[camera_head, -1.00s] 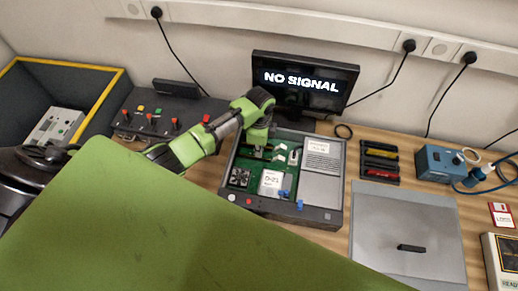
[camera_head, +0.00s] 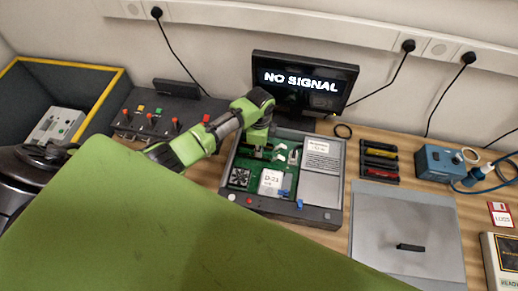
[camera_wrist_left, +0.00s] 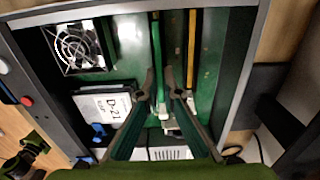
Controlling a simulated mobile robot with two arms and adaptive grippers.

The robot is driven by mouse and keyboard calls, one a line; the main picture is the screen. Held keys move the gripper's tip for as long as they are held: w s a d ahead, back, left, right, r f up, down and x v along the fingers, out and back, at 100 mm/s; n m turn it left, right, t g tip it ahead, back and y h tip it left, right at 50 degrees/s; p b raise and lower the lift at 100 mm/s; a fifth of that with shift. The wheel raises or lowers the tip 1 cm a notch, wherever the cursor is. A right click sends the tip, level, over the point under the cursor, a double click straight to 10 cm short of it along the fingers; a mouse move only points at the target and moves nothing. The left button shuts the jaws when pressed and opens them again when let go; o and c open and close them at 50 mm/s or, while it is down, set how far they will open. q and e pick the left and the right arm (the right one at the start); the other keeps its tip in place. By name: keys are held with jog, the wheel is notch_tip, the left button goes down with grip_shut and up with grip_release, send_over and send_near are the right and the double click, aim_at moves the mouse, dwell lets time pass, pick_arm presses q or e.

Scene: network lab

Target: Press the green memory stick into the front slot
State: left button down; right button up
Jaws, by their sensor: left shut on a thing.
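The open computer case (camera_head: 318,218) lies on the bench with its green board (camera_wrist_left: 125,30) showing. My left gripper (camera_head: 257,150) reaches down into the case from above. In the left wrist view its fingers (camera_wrist_left: 159,92) are closed around the thin green memory stick (camera_wrist_left: 157,45), which stands on edge along the board. A yellow strip (camera_wrist_left: 191,45) runs parallel to it, to its right. The slots under the green stick are hidden by it and the fingers, so I cannot tell how deep it sits. My right gripper is out of view.
Inside the case are a fan (camera_wrist_left: 75,46), a D-21 drive (camera_wrist_left: 103,104) and a silver power unit (camera_head: 322,160). A monitor (camera_head: 303,82) reads NO SIGNAL behind it.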

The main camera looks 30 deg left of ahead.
pick_arm(q)
jog(key=shift+s+f, duration=0.1)
jog(key=shift+f, duration=0.35)
dwell(0.3)
jog(key=c, duration=2.2)
grip_release()
jog(key=shift+o, duration=0.6)
jog(key=shift+o, duration=0.8)
